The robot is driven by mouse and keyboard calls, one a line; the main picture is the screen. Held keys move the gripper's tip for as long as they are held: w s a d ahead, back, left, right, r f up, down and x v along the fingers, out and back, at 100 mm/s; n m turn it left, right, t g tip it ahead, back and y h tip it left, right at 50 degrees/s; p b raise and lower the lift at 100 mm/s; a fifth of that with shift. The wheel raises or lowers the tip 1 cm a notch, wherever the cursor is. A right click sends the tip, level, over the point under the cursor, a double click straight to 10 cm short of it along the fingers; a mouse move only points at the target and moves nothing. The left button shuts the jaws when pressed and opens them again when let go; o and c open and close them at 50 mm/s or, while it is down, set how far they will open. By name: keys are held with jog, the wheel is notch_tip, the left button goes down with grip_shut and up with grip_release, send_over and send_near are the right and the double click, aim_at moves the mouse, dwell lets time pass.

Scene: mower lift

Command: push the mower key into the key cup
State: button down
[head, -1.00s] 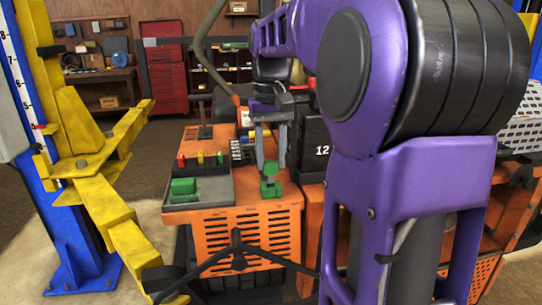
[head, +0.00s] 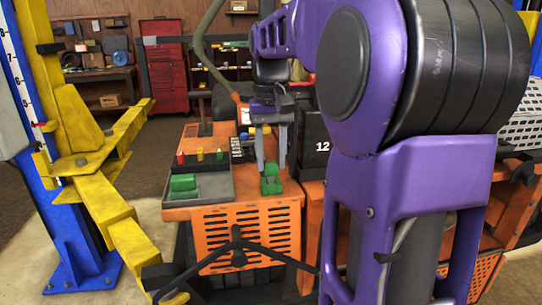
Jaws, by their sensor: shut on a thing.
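My gripper (head: 271,166) points down over the right front part of the orange mower's top (head: 240,207). Its two grey fingers are close around the upper part of a small green piece (head: 271,184), which I take for the mower key or its cup. The piece widens toward its base at the orange surface. Key and cup cannot be told apart at this size, and the contact between fingers and green piece is too small to make out.
A black box marked 12 (head: 315,148) stands close on the right. A yellow lift arm (head: 110,205) stands left. My purple arm hides much of the right side.

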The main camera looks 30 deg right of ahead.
jog(key=shift+f+b, duration=0.35)
jog(key=shift+f, duration=0.3)
jog(key=shift+c, duration=1.9)
grip_release()
notch_tip(320, 180, up, 17)
jog(key=p, duration=0.5)
jog(key=shift+r, duration=0.2)
